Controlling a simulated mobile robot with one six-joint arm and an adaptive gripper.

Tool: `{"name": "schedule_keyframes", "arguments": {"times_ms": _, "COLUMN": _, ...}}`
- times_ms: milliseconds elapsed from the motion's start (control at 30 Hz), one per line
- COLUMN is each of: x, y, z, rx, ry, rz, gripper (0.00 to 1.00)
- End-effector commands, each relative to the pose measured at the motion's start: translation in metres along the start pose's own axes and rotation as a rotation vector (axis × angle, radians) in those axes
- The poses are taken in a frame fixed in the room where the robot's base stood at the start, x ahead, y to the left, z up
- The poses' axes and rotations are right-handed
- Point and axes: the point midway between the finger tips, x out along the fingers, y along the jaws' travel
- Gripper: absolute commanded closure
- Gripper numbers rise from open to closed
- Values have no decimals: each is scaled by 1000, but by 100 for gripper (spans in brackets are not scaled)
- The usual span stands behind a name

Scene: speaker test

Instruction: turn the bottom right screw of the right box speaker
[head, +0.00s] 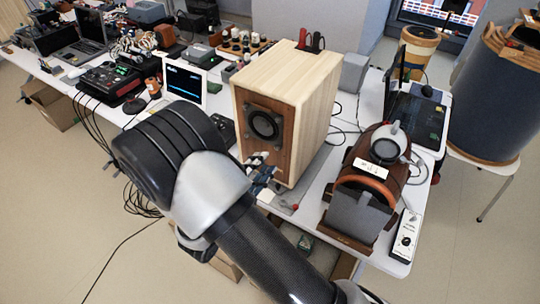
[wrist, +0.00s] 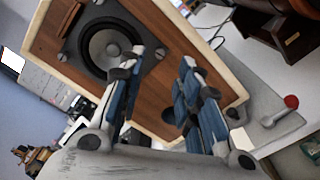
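A box speaker (head: 310,85) with a pale wood cabinet and brown front stands upright on the white table; I see only this one. Its round dark driver (head: 264,124) faces me, and the driver also shows in the wrist view (wrist: 104,47). My gripper (head: 262,165) is in front of the lower part of the speaker. In the wrist view my gripper (wrist: 164,62) has its fingers apart, nothing between them, hiding part of the panel.
A grey plate with a red knob (wrist: 290,101) lies by the speaker's base. A brown rounded device (head: 372,160) with a white dome stands right of the speaker. A small screen (head: 184,83) stands left of it. Cables hang off the table's left side.

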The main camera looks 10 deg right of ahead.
Motion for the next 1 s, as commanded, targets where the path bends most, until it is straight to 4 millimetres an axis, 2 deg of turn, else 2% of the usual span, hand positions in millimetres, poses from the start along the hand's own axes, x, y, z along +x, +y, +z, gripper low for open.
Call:
{"name": "schedule_keyframes", "arguments": {"times_ms": 100, "x": -26, "y": 1, "z": -1, "rx": 0, "ry": 5, "rz": 3, "gripper": 68}}
{"name": "schedule_keyframes", "arguments": {"times_ms": 300, "x": -53, "y": 0, "z": 0, "rx": 0, "ry": 2, "rz": 2, "gripper": 68}}
{"name": "schedule_keyframes", "arguments": {"times_ms": 467, "x": -61, "y": 0, "z": 0, "rx": 0, "ry": 0, "rz": 1, "gripper": 68}}
{"name": "schedule_keyframes", "arguments": {"times_ms": 800, "x": -61, "y": 1, "z": 0, "rx": -21, "ry": 0, "rz": 0, "gripper": 68}}
{"name": "schedule_keyframes", "arguments": {"times_ms": 867, "x": -62, "y": 2, "z": 0, "rx": -74, "ry": 0, "rz": 0, "gripper": 68}}
{"name": "schedule_keyframes", "arguments": {"times_ms": 1000, "x": -67, "y": 8, "z": -2, "rx": -349, "ry": 2, "rz": -1, "gripper": 68}}
